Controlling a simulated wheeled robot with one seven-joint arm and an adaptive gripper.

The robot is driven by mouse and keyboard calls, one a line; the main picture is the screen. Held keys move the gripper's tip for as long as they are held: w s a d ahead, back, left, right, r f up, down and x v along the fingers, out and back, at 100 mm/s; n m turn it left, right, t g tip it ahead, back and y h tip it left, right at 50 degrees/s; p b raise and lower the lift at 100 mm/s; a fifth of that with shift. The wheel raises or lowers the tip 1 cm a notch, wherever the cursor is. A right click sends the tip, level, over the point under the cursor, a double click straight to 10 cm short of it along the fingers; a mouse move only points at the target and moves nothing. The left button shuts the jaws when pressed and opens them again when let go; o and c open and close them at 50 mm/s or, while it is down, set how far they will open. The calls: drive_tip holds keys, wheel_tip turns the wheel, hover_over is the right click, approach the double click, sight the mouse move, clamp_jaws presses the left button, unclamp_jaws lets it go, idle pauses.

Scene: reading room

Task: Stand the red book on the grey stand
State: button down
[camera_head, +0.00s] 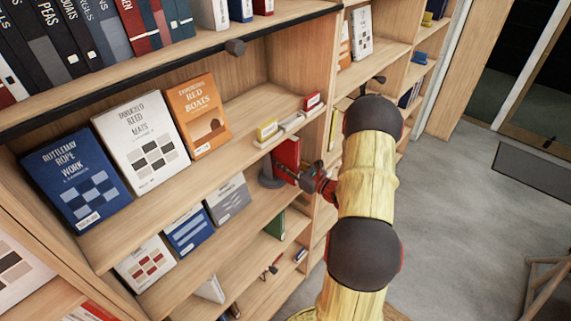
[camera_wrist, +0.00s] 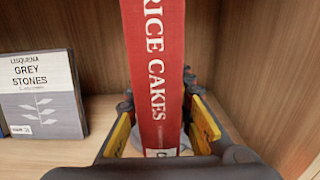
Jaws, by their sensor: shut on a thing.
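The red book (camera_head: 287,154) is upright on the shelf level below the small boxes, in the head view. Its spine, lettered "RICE CAKES" (camera_wrist: 157,65), faces the wrist camera and runs past the top edge of that view. My gripper (camera_head: 299,178) is shut on the book, with one yellow-padded finger on each side of it in the wrist view (camera_wrist: 160,115). The grey stand (camera_head: 268,180) shows at the book's lower left in the head view, partly hidden by book and gripper. I cannot tell whether the book's bottom touches it.
A grey book, "GREY STONES" (camera_wrist: 41,95), leans on the same shelf to the left; it also shows in the head view (camera_head: 228,199). A wooden upright panel (camera_wrist: 268,75) is close on the right. The shelf between is clear.

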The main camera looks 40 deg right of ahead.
sight(272, 155)
drive_tip(key=shift+w+a+r, duration=0.1)
drive_tip(key=shift+w, duration=1.15)
drive_tip(key=shift+w+a, duration=0.1)
drive_tip(key=shift+w, duration=1.15)
drive_tip(key=shift+f+b, duration=0.6)
drive_tip(key=shift+f, duration=0.15)
